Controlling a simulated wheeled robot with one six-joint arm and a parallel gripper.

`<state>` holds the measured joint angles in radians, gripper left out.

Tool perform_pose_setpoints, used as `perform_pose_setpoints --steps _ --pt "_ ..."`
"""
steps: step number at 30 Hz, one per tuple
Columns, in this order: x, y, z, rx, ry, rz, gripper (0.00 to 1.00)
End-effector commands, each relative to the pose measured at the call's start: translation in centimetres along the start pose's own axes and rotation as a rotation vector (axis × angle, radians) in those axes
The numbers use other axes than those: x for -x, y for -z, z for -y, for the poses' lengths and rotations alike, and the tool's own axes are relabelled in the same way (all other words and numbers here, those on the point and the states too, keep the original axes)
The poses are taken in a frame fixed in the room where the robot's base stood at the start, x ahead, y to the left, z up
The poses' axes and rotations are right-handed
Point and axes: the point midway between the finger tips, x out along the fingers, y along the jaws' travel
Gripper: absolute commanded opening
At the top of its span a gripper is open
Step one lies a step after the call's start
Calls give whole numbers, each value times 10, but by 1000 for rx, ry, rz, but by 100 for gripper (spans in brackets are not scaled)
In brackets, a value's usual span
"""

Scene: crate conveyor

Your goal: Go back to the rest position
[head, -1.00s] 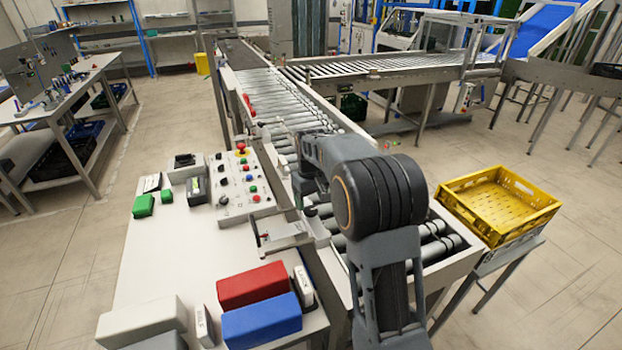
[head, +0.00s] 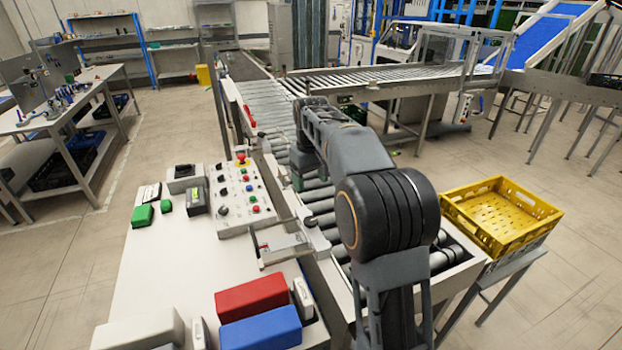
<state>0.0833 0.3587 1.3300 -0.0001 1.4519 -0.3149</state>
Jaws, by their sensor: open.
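My arm rises in the right middle of the head view and reaches forward over the roller conveyor (head: 268,98). My gripper (head: 298,178) hangs down at the far end of the arm, above the rollers just beyond the control panel (head: 237,197). It is small and partly hidden by my own forearm. Its jaws are open, and I see nothing held in it.
A white table (head: 150,262) on the left holds the panel, green blocks, a red box (head: 251,296) and a blue box (head: 260,328). A yellow crate (head: 470,226) sits on a stand at the right. Open floor lies on both sides.

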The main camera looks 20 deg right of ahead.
Motion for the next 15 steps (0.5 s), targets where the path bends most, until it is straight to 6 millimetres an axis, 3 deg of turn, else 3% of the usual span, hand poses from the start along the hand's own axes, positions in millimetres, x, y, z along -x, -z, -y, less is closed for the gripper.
perform_pose_setpoints --steps 9,12,15 --pt "-1 4 -1 -29 -8 -25 69" --pt "-27 1 0 -82 -6 -21 69" --pt "-42 -18 7 -132 -9 -34 69"
